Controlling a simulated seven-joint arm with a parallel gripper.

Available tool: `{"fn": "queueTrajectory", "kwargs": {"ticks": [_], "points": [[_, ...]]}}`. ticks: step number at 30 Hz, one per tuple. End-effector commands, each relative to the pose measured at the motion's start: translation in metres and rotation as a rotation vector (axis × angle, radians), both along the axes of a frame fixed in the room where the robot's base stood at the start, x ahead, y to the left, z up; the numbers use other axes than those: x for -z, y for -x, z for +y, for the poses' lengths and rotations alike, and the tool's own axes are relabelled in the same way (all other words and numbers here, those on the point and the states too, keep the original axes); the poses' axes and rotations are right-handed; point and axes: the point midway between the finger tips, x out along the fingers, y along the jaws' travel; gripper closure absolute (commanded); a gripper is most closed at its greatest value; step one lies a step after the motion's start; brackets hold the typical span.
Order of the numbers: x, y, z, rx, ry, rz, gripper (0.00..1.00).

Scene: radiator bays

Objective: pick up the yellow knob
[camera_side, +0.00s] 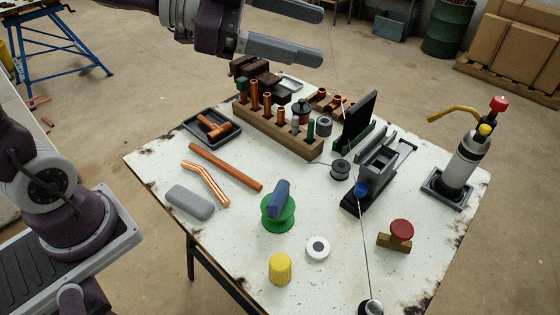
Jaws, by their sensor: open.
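A yellow knob (280,268), a short upright ribbed cylinder, stands on the white worktable (215,240) near its front edge. It is fully visible and nothing touches it. My gripper (321,37) is high at the top of the picture, over the back of the table. Its two grey fingers are spread apart with nothing between them. It is well away from the yellow knob.
A green spool with a blue piece (279,207) and a white ring (317,248) lie near the knob. A red knob on a wooden block (401,231), a dark stand (372,180) and a gas torch (462,158) are at right. Copper pipes (225,167) lie at left.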

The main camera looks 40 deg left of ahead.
Motion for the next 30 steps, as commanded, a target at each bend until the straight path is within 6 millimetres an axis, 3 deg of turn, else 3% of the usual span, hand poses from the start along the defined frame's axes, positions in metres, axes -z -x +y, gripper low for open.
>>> {"fn": "queueTrajectory", "kwargs": {"ticks": [4, 8, 9, 20, 27, 30], "points": [[0.027, 0.058, -0.032, 0.353, 0.072, 0.17, 0.38], [0.038, 0.119, -0.036, 0.635, 0.141, 0.359, 0.38], [0.049, 0.127, -0.035, 0.669, 0.154, 0.392, 0.38], [0.193, 0.127, -0.036, 0.658, 0.151, 0.388, 0.38], [0.314, 0.127, -0.036, 0.657, 0.143, 0.377, 0.38], [0.345, 0.125, -0.036, 0.657, 0.14, 0.37, 0.38]]}}
